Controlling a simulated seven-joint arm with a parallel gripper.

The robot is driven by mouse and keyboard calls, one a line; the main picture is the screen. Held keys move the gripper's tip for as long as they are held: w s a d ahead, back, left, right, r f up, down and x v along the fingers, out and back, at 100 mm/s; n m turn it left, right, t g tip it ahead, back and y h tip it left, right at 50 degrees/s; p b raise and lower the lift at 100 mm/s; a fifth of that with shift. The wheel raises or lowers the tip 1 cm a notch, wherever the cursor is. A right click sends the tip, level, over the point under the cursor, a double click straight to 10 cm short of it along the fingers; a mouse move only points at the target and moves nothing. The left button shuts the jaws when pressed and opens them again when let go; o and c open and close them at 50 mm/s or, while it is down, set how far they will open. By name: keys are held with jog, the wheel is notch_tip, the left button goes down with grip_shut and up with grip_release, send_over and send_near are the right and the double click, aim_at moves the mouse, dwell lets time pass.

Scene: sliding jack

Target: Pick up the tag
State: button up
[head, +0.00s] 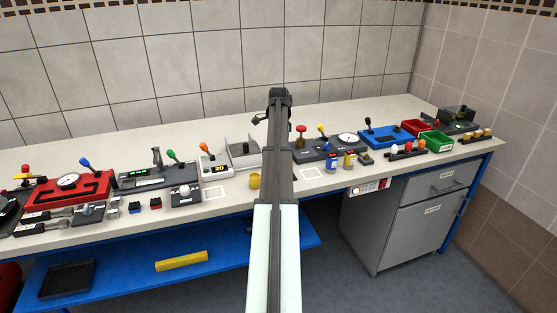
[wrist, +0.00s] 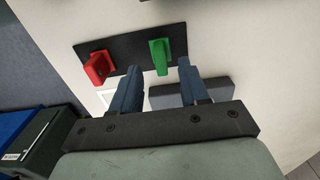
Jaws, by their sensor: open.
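I cannot pick out a tag for certain in either view. In the wrist view, a red block-like piece (wrist: 97,67) and a green upright piece (wrist: 160,56) stand on a dark plate (wrist: 128,56). My gripper (wrist: 157,75) is open, with its two blue-grey fingers apart and nothing seen held between them. The green piece shows beyond the gap between the fingertips, nearer the right finger. The red piece is left of the left finger. A grey slab (wrist: 218,88) is partly hidden behind the fingers. In the head view, my arm hides the middle of the bench and my fingertips.
The pale bench (head: 330,112) is crowded. A red gauge unit (head: 68,190) stands left; a blue lever unit (head: 385,136), a red bin (head: 415,125) and a green bin (head: 437,141) stand right. A tiled wall (head: 200,60) closes the back.

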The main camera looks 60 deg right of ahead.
jog(key=shift+w+f, duration=0.1)
jog(key=shift+f, duration=1.9)
jog(key=shift+c, duration=0.3)
grip_shut()
